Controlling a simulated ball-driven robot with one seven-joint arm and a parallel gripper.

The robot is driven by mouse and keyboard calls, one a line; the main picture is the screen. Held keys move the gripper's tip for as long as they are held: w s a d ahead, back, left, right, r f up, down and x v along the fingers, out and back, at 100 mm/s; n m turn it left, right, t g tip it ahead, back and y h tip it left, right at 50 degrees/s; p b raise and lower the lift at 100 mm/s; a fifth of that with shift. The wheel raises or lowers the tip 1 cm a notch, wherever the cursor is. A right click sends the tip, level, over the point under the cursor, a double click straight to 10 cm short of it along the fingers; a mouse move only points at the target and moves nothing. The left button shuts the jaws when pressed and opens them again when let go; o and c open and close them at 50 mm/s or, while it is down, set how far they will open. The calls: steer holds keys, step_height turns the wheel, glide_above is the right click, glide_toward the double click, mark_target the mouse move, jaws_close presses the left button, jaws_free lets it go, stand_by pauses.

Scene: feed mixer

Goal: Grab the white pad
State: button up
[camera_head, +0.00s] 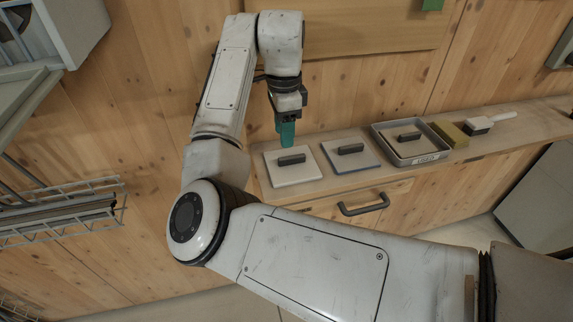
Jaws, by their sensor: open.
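The white pad (290,176) lies flat at the left end of the narrow wooden shelf, with a dark block-shaped handle (291,160) on top. My gripper (287,143) has teal fingers and points down, just behind and above the white pad in the picture. It is open, and nothing shows between its fingers. The fingers overlap in this view, so the gap between them is hard to see. They appear apart from the handle.
A blue-edged pad (352,163) with a dark handle lies to the right. Then come a grey labelled tray (415,160) holding another dark handle, a yellow block (450,134) and a white-handled brush (490,122). A drawer handle (363,208) juts out below. A wire rack (60,212) stands left.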

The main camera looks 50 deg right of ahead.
mark_target(285, 158)
step_height(285, 158, down, 2)
steer(key=shift+f, duration=0.1)
steer(key=shift+s+f+p, duration=0.15)
steer(key=shift+f+p, duration=0.2)
steer(key=shift+f, duration=2.3)
jaws_close()
